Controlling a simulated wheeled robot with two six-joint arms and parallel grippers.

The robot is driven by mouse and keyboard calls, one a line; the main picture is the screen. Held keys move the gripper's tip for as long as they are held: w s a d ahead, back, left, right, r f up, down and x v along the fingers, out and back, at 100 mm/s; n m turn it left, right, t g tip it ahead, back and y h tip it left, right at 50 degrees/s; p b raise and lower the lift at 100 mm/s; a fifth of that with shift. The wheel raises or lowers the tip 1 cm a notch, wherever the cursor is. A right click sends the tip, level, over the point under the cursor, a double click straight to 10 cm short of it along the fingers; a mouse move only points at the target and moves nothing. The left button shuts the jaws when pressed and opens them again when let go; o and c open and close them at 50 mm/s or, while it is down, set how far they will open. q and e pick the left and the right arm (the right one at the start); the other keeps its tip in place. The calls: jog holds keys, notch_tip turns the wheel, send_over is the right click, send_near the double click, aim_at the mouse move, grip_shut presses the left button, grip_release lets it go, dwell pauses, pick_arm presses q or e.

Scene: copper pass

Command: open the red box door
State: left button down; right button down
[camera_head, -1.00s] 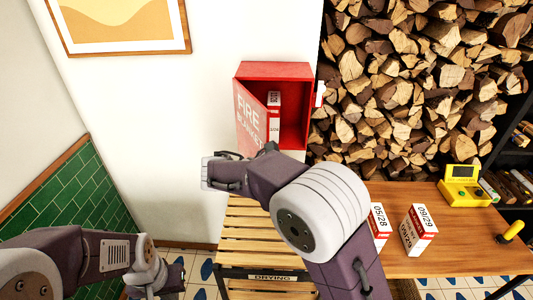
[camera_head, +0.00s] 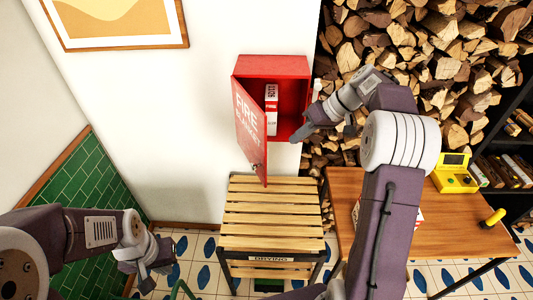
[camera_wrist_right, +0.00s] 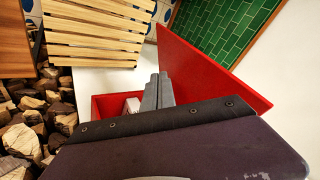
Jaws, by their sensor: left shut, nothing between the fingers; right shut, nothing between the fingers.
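The red box (camera_head: 290,68) is fixed to the white wall, and its door (camera_head: 250,130), lettered "FIRE BLANKET", stands swung out to the left. A white and red pack (camera_head: 271,110) stands inside. My right gripper (camera_head: 299,137) is shut and empty at the lower right edge of the box opening, apart from the door. In the right wrist view the shut fingers (camera_wrist_right: 158,90) show beside the open door (camera_wrist_right: 215,70), with part of the pack (camera_wrist_right: 131,106) next to them. My left gripper (camera_head: 160,268) is at the lower left, shut and empty, far from the box.
A slatted wooden rack (camera_head: 270,205) stands below the box. To the right are stacked logs (camera_head: 430,40) and a wooden table (camera_head: 345,185) with a yellow device (camera_head: 456,175). My right arm hides part of the table. The wall left of the door is clear.

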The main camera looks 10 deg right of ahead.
jog(key=w+a+f+p, duration=0.2)
jog(key=a+f+p, duration=0.1)
jog(key=a+f, duration=0.4)
jog(key=shift+a+f+p, duration=0.15)
jog(key=shift+a+p, duration=0.2)
jog(key=shift+a, duration=0.6)
